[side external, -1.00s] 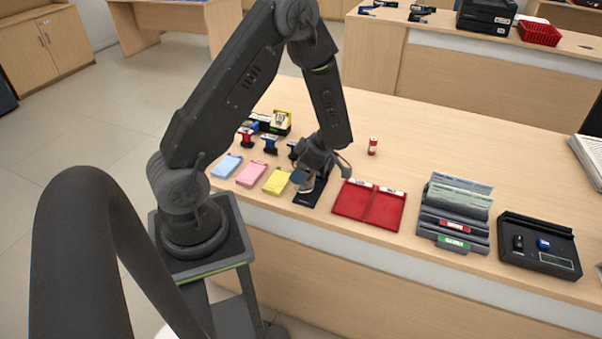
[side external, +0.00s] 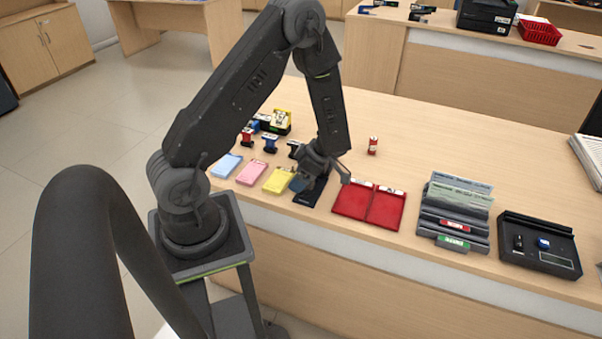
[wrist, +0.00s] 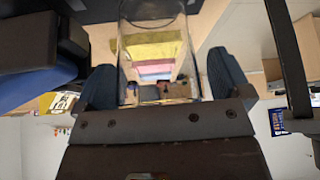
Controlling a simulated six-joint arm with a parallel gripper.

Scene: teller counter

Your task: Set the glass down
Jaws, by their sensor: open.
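A clear glass (wrist: 154,45) shows in the wrist view between the two dark blue finger pads of my gripper (wrist: 163,85). The fingers are spread, with one on each side of it. The yellow, pink and blue pads show through the glass. In the side view my gripper (side external: 318,178) is low over a small black mat (side external: 311,194) near the counter's front edge. The glass cannot be made out there, behind the gripper. Whether its base touches the mat is hard to tell.
Yellow (side external: 279,180), pink (side external: 251,172) and blue (side external: 227,165) pads lie left of the mat. Red folders (side external: 369,205) lie close on its right. Several stamps (side external: 270,143) stand behind the pads. A small red-and-white cylinder (side external: 373,146) stands behind the folders.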

